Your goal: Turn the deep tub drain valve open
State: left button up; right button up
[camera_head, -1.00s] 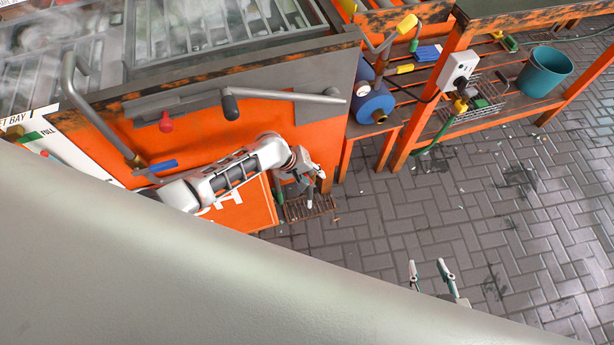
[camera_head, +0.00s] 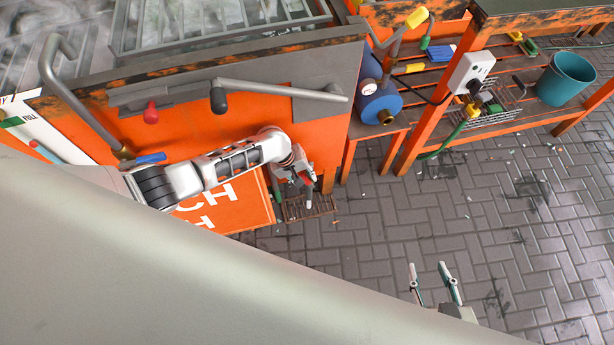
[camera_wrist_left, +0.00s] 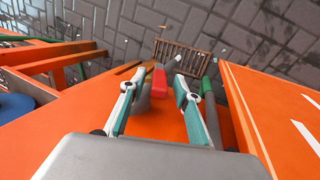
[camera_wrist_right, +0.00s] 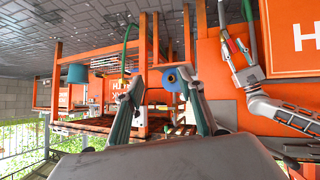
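A short red handle (camera_wrist_left: 159,82), apparently the drain valve's, shows in the left wrist view against the tub's orange wall (camera_wrist_left: 140,125). It lies between the two fingers of my left gripper (camera_wrist_left: 157,74), which is open with gaps visible on both sides. A brass-coloured part is partly visible behind the left finger. In the head view my left gripper (camera_head: 303,180) is low beside the orange tub front, above a floor grate (camera_head: 308,208); the valve is mostly hidden there. My right gripper (camera_head: 434,272) is open and empty over the paving; it also shows in the right wrist view (camera_wrist_right: 160,72).
Higher on the tub are a red-knobbed lever (camera_head: 151,113), a black-knobbed lever (camera_head: 218,98) and a blue handle (camera_head: 151,158). Paving is open.

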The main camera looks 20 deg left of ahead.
pick_arm(q)
jog(key=shift+d+f, duration=0.1)
jog(key=shift+f, duration=0.4)
jog(key=shift+w+r, duration=0.15)
jog(key=shift+d, duration=0.1)
jog(key=shift+c, duration=0.4)
grip_shut()
